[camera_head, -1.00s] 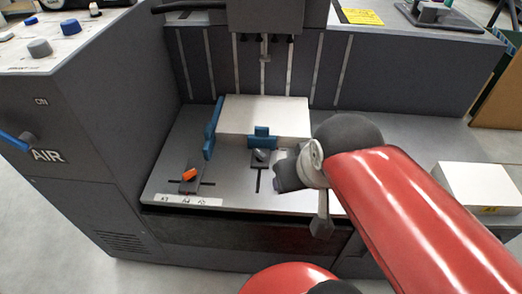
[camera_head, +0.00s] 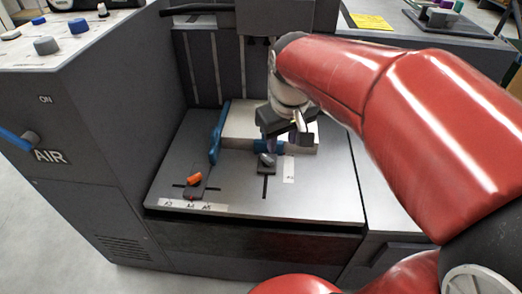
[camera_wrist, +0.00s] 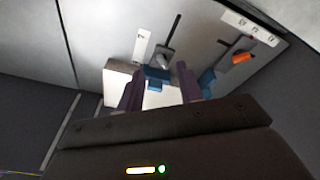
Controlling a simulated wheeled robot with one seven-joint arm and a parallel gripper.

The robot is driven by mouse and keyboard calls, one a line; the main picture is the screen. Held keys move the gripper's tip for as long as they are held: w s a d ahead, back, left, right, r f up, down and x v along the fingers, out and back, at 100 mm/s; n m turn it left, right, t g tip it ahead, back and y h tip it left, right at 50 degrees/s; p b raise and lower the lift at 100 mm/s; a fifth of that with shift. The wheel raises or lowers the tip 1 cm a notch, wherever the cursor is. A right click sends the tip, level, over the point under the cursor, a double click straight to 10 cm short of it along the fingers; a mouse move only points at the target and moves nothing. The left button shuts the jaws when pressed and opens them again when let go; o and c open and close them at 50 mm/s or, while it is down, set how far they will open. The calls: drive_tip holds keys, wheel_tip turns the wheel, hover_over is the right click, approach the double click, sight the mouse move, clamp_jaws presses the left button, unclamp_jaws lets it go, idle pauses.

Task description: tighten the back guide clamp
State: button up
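The small blue guide (camera_head: 266,146) stands against the near edge of the white paper stack (camera_head: 237,124). A clamp with a grey lever (camera_head: 267,159) sits just in front of it on a dark slot, and its lever points at an angle; I take this to be the back guide clamp. In the wrist view the grey lever (camera_wrist: 162,60) lies just beyond the blue guide (camera_wrist: 157,75). My gripper (camera_head: 286,143) is above the stack and guide. In the wrist view its two purple fingers (camera_wrist: 159,88) are apart, with nothing gripped between them.
A second clamp with an orange lever (camera_head: 194,178) sits on the left slot by the long blue side guide (camera_head: 217,133). The machine's dark upper part (camera_head: 275,15) hangs behind the stack.

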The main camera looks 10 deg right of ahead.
sight(265, 156)
drive_tip(key=w+f+g, duration=0.1)
drive_tip(key=w+f, duration=0.1)
drive_tip(key=w, duration=0.1)
drive_tip(key=w+f+n+b, duration=0.1)
drive_tip(key=w+f, duration=0.1)
drive_tip(key=w, duration=0.2)
drive_tip(key=w+f+n+g, duration=0.1)
drive_tip(key=w+f, duration=0.2)
drive_tip(key=w, duration=0.1)
drive_tip(key=shift+a+g, duration=0.3)
drive_tip(key=shift+a, duration=0.1)
drive_tip(key=shift+w+f, duration=0.15)
drive_tip(key=shift+f, duration=0.15)
wheel_tip(265, 156, down, 8)
drive_tip(key=shift+r+b, duration=0.25)
drive_tip(key=shift+b, duration=0.45)
drive_tip(key=shift+c, duration=0.3)
clamp_jaws()
